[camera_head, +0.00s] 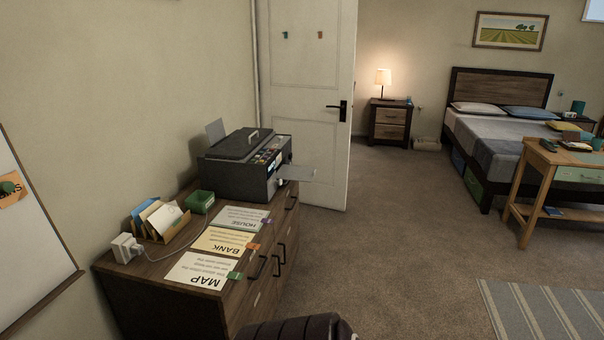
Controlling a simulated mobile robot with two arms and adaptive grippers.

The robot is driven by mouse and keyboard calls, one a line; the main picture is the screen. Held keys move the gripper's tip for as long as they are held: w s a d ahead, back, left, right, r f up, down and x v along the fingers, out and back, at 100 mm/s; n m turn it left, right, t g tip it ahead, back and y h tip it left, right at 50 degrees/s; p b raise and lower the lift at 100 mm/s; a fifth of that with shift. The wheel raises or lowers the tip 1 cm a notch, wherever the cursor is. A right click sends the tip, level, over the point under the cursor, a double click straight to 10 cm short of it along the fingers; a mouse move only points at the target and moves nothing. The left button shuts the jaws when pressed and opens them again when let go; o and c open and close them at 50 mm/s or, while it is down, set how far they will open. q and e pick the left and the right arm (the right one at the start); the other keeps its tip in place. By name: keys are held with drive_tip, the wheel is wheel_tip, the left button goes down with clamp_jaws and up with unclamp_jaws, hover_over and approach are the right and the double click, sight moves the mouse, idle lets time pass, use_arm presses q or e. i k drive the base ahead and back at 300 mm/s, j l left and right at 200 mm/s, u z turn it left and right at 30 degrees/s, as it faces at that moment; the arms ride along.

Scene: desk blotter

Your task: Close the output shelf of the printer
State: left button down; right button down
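A black printer (247,165) stands on the far end of a dark wooden dresser (150,290), left of the picture's middle. Its grey output shelf (297,173) sticks out from the front, to the right, past the dresser's edge. A grey rear paper support (215,131) stands up behind it on the left. Neither of my grippers shows in the head view, so I cannot see whether they are open or shut. A dark rounded part at the bottom edge seems to be mine.
Paper sheets (206,273), a green box (200,201), a wooden letter holder (163,222) and a white plug block (126,247) lie on the dresser. A white door (310,85) stands behind the printer. Open carpet (390,240) lies right of the dresser; a small desk (560,165) stands farther right.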

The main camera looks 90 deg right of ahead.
sight(289, 172)
drive_tip(key=z, duration=2.7)
drive_tip(key=i+l+u, duration=0.2)
drive_tip(key=u, duration=0.2)
drive_tip(key=i+l+u, duration=0.2)
drive_tip(key=u, duration=0.15)
